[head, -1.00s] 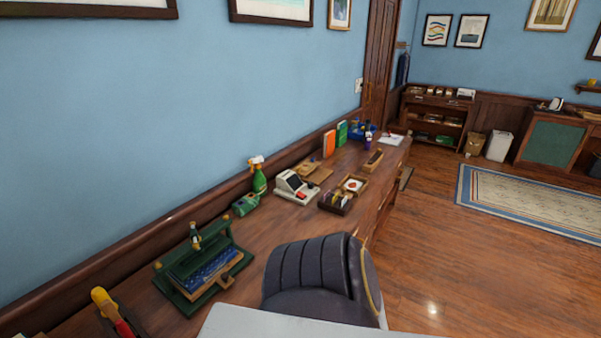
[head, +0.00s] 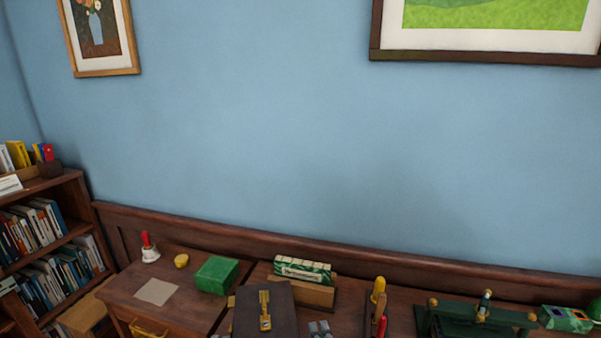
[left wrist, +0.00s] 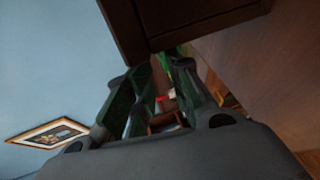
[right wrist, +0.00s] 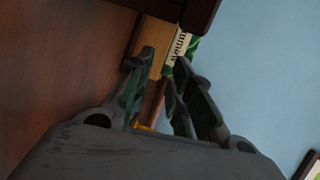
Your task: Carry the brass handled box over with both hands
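The dark brown box (head: 281,314) shows at the bottom of the head view, with a brass clasp on top and a brass piece at its left side. Its lower part is cut off, so what supports it is hidden. A dark edge, likely the box, fills the top of the left wrist view (left wrist: 190,22) and the right wrist view (right wrist: 198,12). My left gripper (left wrist: 158,65) is open beside it, with background showing between the fingers. My right gripper (right wrist: 162,62) is also open near it; a grey part of it (head: 319,328) shows in the head view. No handle shows between either finger pair.
The desk (head: 345,312) runs along the blue wall. On it are a green box (head: 217,275), a bell (head: 149,248), a wooden holder (head: 302,290), a yellow-handled tool (head: 378,292) and a green stand (head: 478,318). A bookcase (head: 50,250) stands at the left.

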